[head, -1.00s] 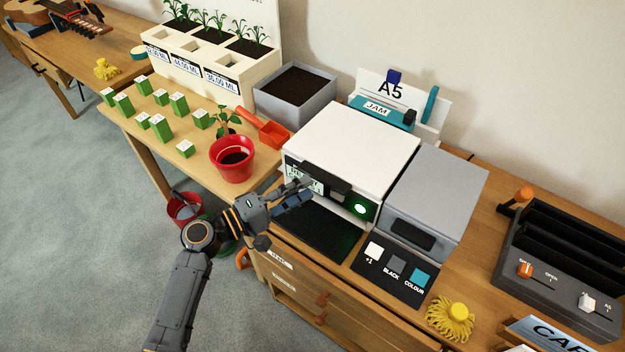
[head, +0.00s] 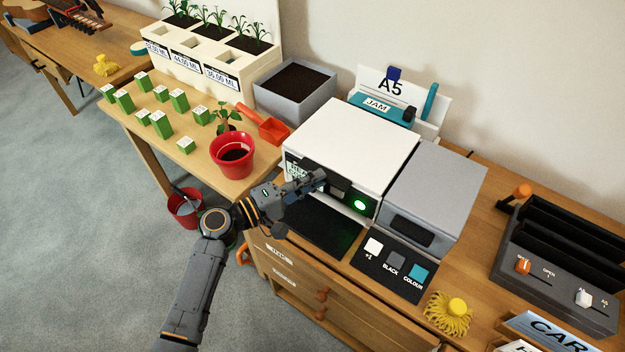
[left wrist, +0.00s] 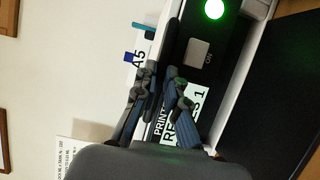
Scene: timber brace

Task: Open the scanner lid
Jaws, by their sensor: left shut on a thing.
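The scanner is the white-topped machine (head: 352,145) on the wooden desk, with a black front panel and a green light (head: 360,205). Its white lid lies flat and closed. A dark handle (head: 340,188) sticks out from the front edge. My left gripper (head: 314,181) is at the left part of this handle, its fingers shut on it. My right gripper is not in view.
A grey box-shaped unit (head: 437,190) stands against the scanner's right side. A red plant pot (head: 232,168) and an orange scoop (head: 270,128) are to the left. A labelled button pad (head: 393,268) lies in front. The wall is behind.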

